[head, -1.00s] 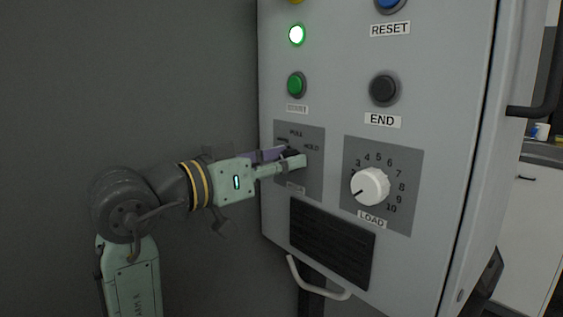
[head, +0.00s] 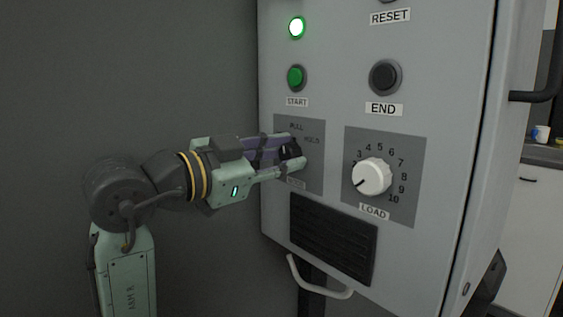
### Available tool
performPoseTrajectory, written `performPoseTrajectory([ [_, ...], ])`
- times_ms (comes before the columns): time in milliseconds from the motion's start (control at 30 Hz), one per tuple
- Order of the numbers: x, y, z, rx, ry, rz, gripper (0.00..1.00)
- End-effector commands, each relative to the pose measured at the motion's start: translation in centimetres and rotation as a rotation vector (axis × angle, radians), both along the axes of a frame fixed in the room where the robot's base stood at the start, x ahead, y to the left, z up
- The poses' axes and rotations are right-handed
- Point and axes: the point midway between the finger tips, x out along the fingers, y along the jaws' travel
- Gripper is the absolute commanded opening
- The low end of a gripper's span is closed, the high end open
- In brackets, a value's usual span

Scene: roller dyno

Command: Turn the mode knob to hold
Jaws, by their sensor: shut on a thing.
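The mode knob (head: 287,151) is a black knob on a dark grey plate (head: 313,175) at the lower left of the light grey control cabinet.
A white LOAD knob (head: 372,176) sits close to the right. The green START button (head: 297,77) and black END button (head: 385,77) are above. A black vent (head: 332,239) and a pale handle (head: 318,281) are below. Open grey wall lies left.

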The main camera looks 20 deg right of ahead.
Motion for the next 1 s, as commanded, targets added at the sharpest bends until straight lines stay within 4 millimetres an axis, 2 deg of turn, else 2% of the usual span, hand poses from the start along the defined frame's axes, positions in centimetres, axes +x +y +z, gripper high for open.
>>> performPoseTrajectory([
  [600, -0.04, 0.02, -0.02, 0.195, -0.545, 0.001, 0.01],
  [1000, -0.04, 0.02, 0.05, 0.287, -0.803, 0.0, 0.01],
])
